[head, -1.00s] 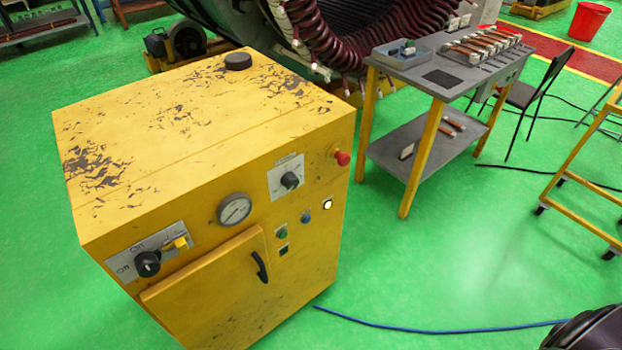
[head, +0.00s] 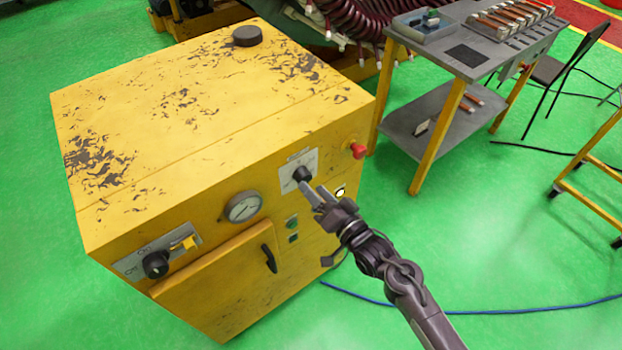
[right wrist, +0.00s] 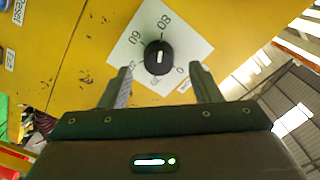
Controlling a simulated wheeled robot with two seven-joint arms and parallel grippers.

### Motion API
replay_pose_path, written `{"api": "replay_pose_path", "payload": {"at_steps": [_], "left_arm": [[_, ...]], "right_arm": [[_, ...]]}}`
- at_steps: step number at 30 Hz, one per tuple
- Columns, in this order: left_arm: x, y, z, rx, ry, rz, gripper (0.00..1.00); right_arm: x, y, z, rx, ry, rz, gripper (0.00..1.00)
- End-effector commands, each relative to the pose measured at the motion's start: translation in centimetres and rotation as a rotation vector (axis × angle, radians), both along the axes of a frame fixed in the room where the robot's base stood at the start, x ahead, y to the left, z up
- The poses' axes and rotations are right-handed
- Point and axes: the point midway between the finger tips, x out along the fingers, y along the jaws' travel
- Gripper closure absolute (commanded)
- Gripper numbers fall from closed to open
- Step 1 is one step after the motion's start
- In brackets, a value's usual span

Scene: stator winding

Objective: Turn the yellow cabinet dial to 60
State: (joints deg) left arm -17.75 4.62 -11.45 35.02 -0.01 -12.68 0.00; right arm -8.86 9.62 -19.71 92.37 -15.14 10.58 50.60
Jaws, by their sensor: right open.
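The yellow cabinet (head: 170,130) stands at the left of the head view. Its dial (head: 302,174) is a black knob on a white scale plate on the front panel. In the right wrist view the dial (right wrist: 158,57) has a white pointer mark, with 60 and 80 printed beyond it; the other numbers are hard to read. The pointer's exact reading is unclear. My right gripper (right wrist: 157,85) is open, its fingers on either side of and short of the dial. In the head view my right gripper (head: 312,190) is close in front of the dial. My left gripper is out of view.
A red button (head: 357,151) sits right of the dial and a gauge (head: 243,207) left of it. A black switch (head: 155,265) and a door handle (head: 269,259) are lower left. A grey worktable (head: 470,50) stands behind right.

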Motion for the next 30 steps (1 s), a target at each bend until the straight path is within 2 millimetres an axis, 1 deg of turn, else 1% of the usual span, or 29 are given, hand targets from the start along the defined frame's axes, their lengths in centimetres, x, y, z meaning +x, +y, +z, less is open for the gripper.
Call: {"api": "replay_pose_path", "payload": {"at_steps": [1, 3, 6, 11, 17, 27, 30], "left_arm": [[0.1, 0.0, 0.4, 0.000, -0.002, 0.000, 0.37], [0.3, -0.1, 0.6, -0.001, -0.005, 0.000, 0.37], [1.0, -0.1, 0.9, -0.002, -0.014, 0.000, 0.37], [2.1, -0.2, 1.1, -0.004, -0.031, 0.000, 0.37], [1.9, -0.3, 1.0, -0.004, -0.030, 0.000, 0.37], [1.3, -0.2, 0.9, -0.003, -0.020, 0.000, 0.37], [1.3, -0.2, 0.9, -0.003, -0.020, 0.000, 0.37]], "right_arm": [[0.8, 0.5, 0.3, 0.000, -0.002, 0.000, 0.43], [1.5, 1.1, 0.2, 0.000, -0.002, 0.000, 0.43], [2.2, 1.6, 0.1, -0.002, -0.001, 0.001, 0.43], [2.7, 2.0, 0.0, -0.002, 0.000, 0.000, 0.43], [2.7, 2.0, -0.1, -0.002, 0.000, 0.000, 0.43], [2.7, 1.9, -0.1, -0.003, 0.001, -0.001, 0.87], [2.7, 1.9, -0.1, -0.004, -0.001, -0.001, 0.87]]}}
